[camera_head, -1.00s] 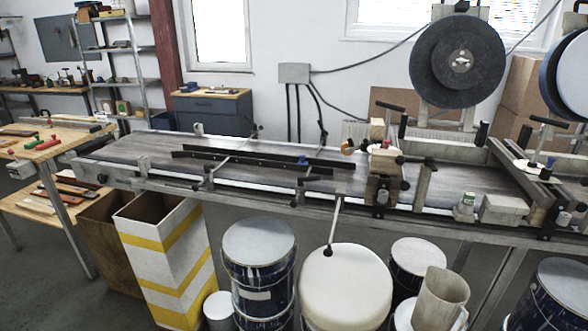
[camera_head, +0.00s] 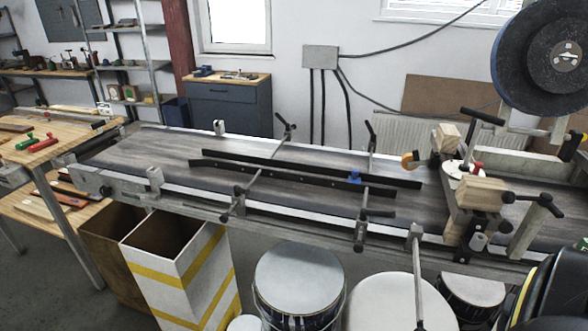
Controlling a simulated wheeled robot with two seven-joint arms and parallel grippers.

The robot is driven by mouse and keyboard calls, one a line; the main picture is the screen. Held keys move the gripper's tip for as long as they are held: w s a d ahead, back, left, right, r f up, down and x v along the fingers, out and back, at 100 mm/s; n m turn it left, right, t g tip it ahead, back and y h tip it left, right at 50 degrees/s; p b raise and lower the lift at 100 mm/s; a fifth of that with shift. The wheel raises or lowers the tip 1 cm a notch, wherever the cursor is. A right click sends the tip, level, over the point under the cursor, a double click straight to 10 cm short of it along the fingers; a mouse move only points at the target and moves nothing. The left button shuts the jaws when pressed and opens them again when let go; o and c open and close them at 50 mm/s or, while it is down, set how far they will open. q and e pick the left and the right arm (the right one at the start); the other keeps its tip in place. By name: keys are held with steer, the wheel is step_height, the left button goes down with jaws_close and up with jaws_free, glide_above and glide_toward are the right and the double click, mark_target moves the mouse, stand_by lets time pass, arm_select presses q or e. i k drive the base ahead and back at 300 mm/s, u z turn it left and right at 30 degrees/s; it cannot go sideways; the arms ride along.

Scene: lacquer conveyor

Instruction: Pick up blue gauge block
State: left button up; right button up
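A small blue block (camera_head: 354,177) sits at the dark guide rails on the conveyor, right of the middle of the head view. It looks like the blue gauge block; it is too small to tell whether it lies on the belt or rests against the rail. Neither my left nor my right gripper shows in the head view. A black and yellow part, apparently of my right arm, shows at the lower right corner, with no fingers visible.
The grey conveyor belt (camera_head: 150,151) runs across, with clamp rods and posts along it. A wooden block (camera_head: 480,194) and a roller station stand at the right. Drums (camera_head: 298,278) and a striped bin (camera_head: 180,270) stand below. A workbench (camera_head: 60,146) is at left.

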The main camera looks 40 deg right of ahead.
mark_target(355, 178)
steer(key=z, duration=0.3)
steer(key=i, duration=1.1)
steer(key=z, duration=0.7)
